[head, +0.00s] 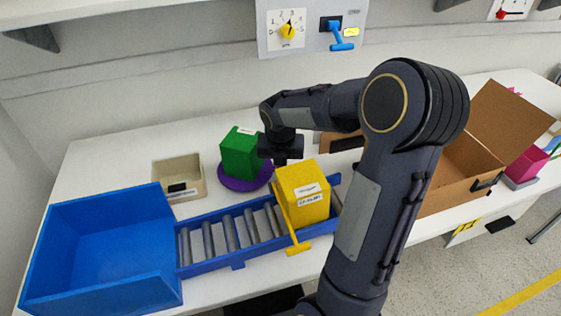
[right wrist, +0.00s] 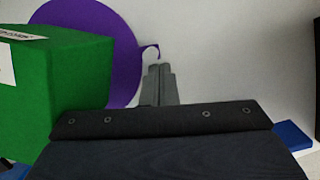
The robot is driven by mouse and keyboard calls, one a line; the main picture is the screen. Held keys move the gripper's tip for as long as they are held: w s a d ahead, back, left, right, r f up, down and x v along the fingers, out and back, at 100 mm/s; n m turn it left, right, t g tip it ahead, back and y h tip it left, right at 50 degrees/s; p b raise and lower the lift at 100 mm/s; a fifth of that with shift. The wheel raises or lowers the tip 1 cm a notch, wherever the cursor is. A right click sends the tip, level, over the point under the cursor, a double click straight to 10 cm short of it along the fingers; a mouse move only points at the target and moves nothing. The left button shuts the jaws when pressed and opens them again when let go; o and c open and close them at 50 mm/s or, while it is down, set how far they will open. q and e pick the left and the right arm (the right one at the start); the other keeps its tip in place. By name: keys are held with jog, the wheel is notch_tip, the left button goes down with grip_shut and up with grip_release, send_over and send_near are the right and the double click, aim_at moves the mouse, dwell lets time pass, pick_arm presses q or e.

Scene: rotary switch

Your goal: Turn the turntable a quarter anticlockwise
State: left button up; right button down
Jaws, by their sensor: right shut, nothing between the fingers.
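The purple turntable (head: 236,184) lies on the white table, left of the picture's middle in the head view. A green block (head: 240,154) with a white label stands on it. My right gripper (head: 282,160) is at the right of the green block, pointing down, its fingertips low near the turntable's right edge. In the right wrist view the shut, empty fingers (right wrist: 159,84) are beside a small purple peg (right wrist: 150,51) at the rim of the turntable (right wrist: 100,30). I cannot tell whether they touch it. The green block (right wrist: 60,85) fills the left side there. My left gripper is not in view.
A yellow block (head: 301,193) sits on a blue roller conveyor (head: 212,267) in front of the turntable. A blue bin (head: 100,250) and a beige tray (head: 178,178) are to the left. An open cardboard box (head: 455,180) is at the right. A switch panel (head: 312,28) is on the wall.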

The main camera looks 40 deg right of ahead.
jog(key=shift+w+d+r+p, duration=0.15)
jog(key=shift+w+d+p, duration=0.05)
jog(key=shift+d+p, duration=0.15)
jog(key=shift+w+d+p, duration=0.55)
jog(key=shift+d+p, duration=0.05)
jog(key=shift+p, duration=0.05)
jog(key=shift+w+d, duration=0.1)
jog(key=shift+w, duration=0.05)
dwell(0.3)
